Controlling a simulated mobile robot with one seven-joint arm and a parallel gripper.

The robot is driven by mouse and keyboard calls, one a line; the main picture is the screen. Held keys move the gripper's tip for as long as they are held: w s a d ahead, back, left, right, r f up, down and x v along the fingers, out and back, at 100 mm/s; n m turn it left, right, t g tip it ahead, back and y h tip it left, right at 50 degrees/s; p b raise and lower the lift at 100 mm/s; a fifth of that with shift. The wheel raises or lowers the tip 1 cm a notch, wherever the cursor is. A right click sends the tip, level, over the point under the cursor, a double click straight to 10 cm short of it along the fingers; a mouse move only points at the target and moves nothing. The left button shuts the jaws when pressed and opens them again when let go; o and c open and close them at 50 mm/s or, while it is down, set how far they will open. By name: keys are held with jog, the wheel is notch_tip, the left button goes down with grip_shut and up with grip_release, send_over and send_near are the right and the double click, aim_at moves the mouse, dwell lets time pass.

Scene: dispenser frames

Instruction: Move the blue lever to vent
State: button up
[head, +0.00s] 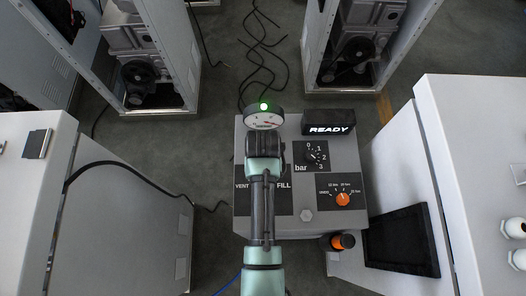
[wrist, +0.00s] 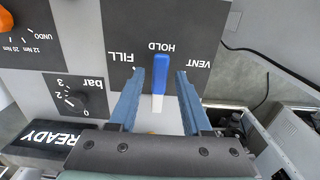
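The blue lever (wrist: 160,74) shows in the wrist view, its blue handle in line with the HOLD mark on a dark plate (wrist: 186,22). FILL is left of it and VENT right of it in this upside-down view. My gripper (wrist: 160,76) is open, with one finger on each side of the lever and a visible gap to both. In the head view my gripper (head: 264,152) and arm cover the lever. The VENT and FILL words on the plate (head: 241,200) show on either side of my arm there.
The grey panel also carries a round gauge (head: 264,120) with a lit green lamp (head: 264,106), a READY display (head: 329,128), a bar knob (head: 311,157) and an orange torque knob (head: 343,199). White cabinets (head: 470,110) stand either side.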

grip_shut()
dwell(1.2)
